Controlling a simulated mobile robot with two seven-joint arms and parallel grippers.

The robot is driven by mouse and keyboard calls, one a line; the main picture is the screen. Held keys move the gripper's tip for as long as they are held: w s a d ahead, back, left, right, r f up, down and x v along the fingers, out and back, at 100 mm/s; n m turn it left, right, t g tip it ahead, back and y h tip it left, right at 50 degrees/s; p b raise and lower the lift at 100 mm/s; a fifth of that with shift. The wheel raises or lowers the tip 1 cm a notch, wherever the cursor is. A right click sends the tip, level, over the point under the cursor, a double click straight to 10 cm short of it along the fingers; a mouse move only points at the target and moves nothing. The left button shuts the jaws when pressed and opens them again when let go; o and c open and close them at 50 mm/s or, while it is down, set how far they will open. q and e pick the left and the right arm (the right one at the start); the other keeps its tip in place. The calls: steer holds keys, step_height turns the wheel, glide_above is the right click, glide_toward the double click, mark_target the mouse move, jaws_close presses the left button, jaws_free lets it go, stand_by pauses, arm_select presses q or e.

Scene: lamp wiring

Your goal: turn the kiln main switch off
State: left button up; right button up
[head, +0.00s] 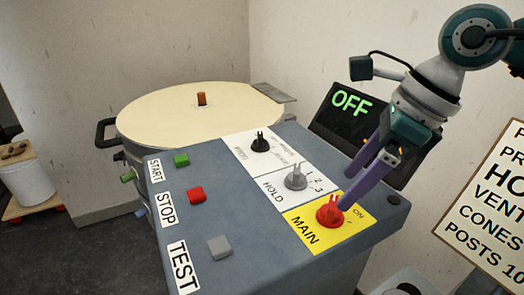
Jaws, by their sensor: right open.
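The main switch (330,214) is a red rotary knob on a yellow plate (310,236) marked MAIN, at the front right of the blue-grey control panel (245,225). An ON mark shows to the right of the knob; other marks around it are hidden or too small to read. My right gripper (347,188) has purple fingers that are open and point down at the knob from the upper right. One fingertip is at the knob's right edge; I cannot tell whether it touches. The other is behind it. My left gripper is out of view.
A dark screen (345,112) behind the panel reads OFF in green. The HOLD knob (296,178) and a black knob (260,144) sit farther back. Green START, red STOP and grey TEST buttons line the left. A round cream-lidded kiln (160,120) stands behind. A sign (490,220) is at right.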

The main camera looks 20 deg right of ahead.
mark_target(337, 199)
steer(key=shift+x, duration=2.35)
steer(key=shift+c, duration=0.3)
jaws_close()
steer(key=shift+f+n+b, duration=0.2)
steer(key=shift+n+b, duration=0.2)
steer(key=shift+b, duration=0.55)
steer(key=shift+r+y, duration=0.1)
steer(key=shift+y, duration=0.2)
steer(key=shift+r+n, duration=0.15)
steer(key=shift+n, duration=0.15)
